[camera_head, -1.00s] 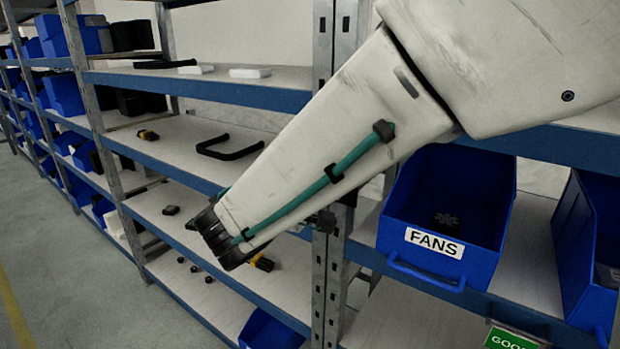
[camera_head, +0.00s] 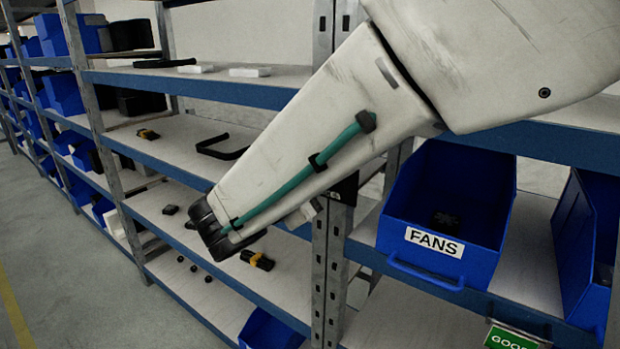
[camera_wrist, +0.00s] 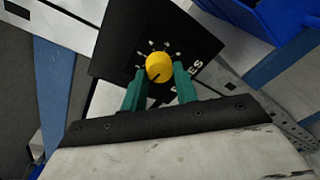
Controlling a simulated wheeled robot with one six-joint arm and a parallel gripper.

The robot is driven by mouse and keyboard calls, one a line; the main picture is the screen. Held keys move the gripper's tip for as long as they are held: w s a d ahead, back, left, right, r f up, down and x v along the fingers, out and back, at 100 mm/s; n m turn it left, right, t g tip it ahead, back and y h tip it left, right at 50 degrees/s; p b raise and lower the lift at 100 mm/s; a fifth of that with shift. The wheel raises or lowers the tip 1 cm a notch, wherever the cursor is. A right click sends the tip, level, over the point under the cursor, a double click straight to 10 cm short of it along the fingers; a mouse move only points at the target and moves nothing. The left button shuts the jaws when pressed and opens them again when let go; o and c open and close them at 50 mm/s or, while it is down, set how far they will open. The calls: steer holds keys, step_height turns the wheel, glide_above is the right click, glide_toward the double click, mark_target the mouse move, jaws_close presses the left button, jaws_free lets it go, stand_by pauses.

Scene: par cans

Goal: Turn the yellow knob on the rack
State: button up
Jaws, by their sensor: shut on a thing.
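The yellow knob (camera_wrist: 159,67) shows in the wrist view, on a black panel (camera_wrist: 118,50) with white marks around the knob and partly hidden white lettering. A dark pointer line shows on the knob's face. My gripper (camera_wrist: 160,84) has green fingers, one on each side of the knob, shut on it. In the head view my arm covers the knob and the gripper's fingertips; only a dark edge of the panel (camera_head: 346,188) shows beside the rack's upright.
The rack's metal upright (camera_head: 330,270) stands just right of my wrist. A blue bin labelled FANS (camera_head: 435,215) sits on the shelf to the right. A black handle-like part (camera_head: 222,150) lies on the shelf to the left. The floor aisle (camera_head: 60,270) is clear.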

steer(key=shift+d+r, duration=0.1)
stand_by(0.3)
steer(key=o, duration=1)
steer(key=shift+d, duration=0.1)
steer(key=shift+c, duration=0.2)
steer(key=v, duration=0.7)
steer(key=shift+s+a, duration=0.3)
steer(key=shift+a, duration=0.05)
